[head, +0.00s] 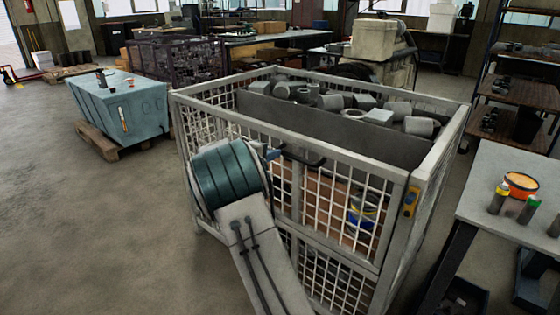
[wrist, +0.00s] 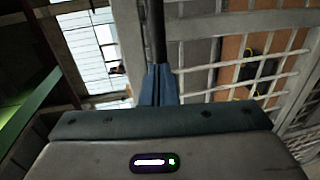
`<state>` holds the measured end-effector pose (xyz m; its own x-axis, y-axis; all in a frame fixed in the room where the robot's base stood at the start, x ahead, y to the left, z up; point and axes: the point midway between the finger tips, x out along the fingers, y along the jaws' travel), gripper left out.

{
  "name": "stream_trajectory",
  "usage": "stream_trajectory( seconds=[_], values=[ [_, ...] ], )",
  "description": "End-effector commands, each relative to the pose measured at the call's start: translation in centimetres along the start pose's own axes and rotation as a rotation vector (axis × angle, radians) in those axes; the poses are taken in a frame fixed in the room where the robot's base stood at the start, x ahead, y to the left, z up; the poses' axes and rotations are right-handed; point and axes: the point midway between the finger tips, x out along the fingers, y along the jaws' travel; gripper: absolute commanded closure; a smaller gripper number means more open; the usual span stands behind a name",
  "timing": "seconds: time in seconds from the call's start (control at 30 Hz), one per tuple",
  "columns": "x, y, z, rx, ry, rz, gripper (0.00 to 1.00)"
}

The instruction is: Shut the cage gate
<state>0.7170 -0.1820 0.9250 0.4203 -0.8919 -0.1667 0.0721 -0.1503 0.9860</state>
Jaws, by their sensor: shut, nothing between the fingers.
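The wire cage (head: 440,150) stands in the middle of the head view with its mesh front towards me. The gate (head: 340,205) is a mesh panel in that front and looks roughly in line with the frame; any small gap at its edge cannot be told. A dark bar handle (head: 302,160) sits near the top of the front, and its dark bar (wrist: 158,30) also shows in the wrist view. My gripper (head: 272,154) has its blue fingers closed together, empty, at the handle's left end. In the wrist view the shut fingers (wrist: 160,86) point at the bar; contact is unclear.
Grey metal parts (head: 350,108) fill the cage's upper bin. A yellow device (head: 410,201) is on the right corner post. A workbench (head: 510,190) with spray cans stands at right. A teal crate (head: 122,105) on a pallet is at left. The floor at front left is clear.

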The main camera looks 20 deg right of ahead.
Motion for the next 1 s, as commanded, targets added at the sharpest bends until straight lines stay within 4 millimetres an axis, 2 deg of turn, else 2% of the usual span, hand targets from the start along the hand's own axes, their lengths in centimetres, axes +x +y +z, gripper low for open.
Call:
stream_trajectory(
  seconds=[0.03,0.2,0.67,0.77,0.87,1.0],
  values=[
    [0.8,0.7,0.1,0.001,-0.004,-0.019,1.0],
    [2.0,1.0,0.0,0.001,0.003,-0.056,1.0],
    [2.7,1.1,0.7,0.004,-0.012,-0.055,1.0],
    [1.7,1.1,0.7,0.004,-0.013,-0.054,1.0],
    [-0.3,1.1,0.3,0.006,-0.006,-0.054,1.0],
    [-4.2,1.3,-0.3,0.004,0.004,-0.056,1.0]
  ],
)
